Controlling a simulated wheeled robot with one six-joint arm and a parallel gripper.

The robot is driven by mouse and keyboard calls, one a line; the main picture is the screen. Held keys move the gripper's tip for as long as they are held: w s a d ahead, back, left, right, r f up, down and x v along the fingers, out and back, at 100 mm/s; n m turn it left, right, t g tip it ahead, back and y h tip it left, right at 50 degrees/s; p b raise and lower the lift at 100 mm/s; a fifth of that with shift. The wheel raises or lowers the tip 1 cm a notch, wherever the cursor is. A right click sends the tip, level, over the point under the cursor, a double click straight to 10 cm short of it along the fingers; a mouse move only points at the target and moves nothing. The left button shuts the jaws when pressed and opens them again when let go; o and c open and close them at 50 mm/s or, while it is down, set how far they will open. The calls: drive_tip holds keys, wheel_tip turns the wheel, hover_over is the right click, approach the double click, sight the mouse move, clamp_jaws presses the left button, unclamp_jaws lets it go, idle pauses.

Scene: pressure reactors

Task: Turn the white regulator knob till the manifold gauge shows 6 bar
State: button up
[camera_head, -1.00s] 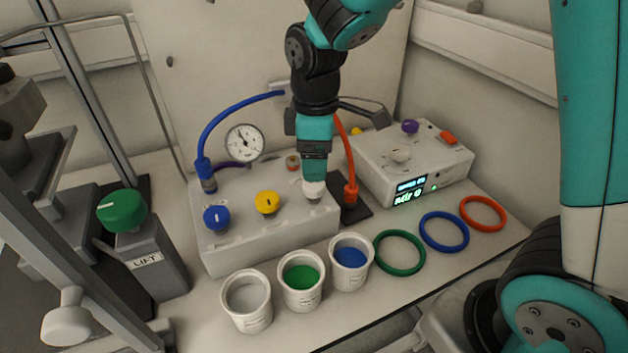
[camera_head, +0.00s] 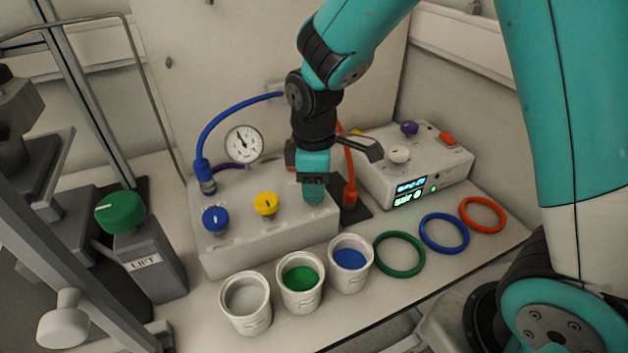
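The manifold (camera_head: 270,235) is a pale block with a blue knob (camera_head: 215,220) and a yellow knob (camera_head: 265,205) on its top. The manifold gauge (camera_head: 243,144) is a round white dial at its back left. Its dark needle points up and slightly left; the numbers are too small to read. My gripper (camera_head: 314,196) points down at the manifold's right end. It covers the spot where the white regulator knob showed before, so that knob is hidden. I cannot tell whether the fingers are closed on it.
An orange hose (camera_head: 347,165) rises close beside my gripper. Cups, including a blue-filled one (camera_head: 350,260), and coloured rings, including a green one (camera_head: 399,254), lie in front.

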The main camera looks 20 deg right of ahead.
drive_tip(key=shift+m, duration=0.4)
drive_tip(key=m+p, duration=0.2)
drive_tip(key=m, duration=0.1)
drive_tip(key=shift+r+m, duration=0.1)
drive_tip(key=shift+m, duration=0.2)
drive_tip(key=shift+m+p, duration=0.6)
drive_tip(key=shift+m, duration=1.6)
drive_tip(key=shift+a, duration=0.1)
drive_tip(key=o, duration=0.9)
drive_tip(key=shift+o, duration=0.2)
wheel_tip(320, 180, up, 17)
drive_tip(key=shift+r, duration=0.15)
